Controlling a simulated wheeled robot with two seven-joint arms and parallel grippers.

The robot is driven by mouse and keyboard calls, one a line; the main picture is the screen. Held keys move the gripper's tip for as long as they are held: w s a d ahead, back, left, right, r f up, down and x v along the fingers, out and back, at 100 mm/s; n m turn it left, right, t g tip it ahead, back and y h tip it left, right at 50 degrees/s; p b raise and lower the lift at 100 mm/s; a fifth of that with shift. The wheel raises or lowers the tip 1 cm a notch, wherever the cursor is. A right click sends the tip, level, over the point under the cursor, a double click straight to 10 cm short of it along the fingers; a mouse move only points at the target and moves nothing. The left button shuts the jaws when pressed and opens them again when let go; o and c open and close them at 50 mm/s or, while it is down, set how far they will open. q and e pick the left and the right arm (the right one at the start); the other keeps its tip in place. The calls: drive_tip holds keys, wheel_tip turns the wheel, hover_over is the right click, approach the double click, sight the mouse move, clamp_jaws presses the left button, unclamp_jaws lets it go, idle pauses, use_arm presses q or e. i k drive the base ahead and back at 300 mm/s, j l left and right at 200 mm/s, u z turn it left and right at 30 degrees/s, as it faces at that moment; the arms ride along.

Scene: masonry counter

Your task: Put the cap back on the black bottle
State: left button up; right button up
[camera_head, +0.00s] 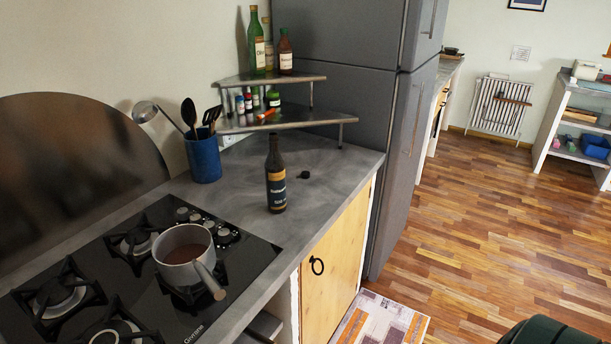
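The black bottle (275,180) stands upright on the grey counter, with a dark blue and orange label. Its narrow neck points up; at this size I cannot make out the opening clearly. A small dark round piece, which looks like the cap (304,174), lies on the counter just right of the bottle and apart from it. Neither my left nor my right gripper shows in the head view.
A black gas hob (250,262) with a steel pot (184,257) is left of the bottle. A blue utensil holder (203,156) stands behind it. A two-tier corner shelf (290,123) with bottles and jars is at the back. The counter (335,160) right of the cap is clear.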

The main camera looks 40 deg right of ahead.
sight(274, 165)
drive_tip(key=i+l+u, duration=0.15)
drive_tip(key=l, duration=0.8)
drive_tip(key=i+l+u, duration=0.15)
drive_tip(key=l, duration=0.85)
drive_tip(key=i+l+u, duration=0.2)
drive_tip(key=l, duration=0.75)
drive_tip(key=k, duration=0.1)
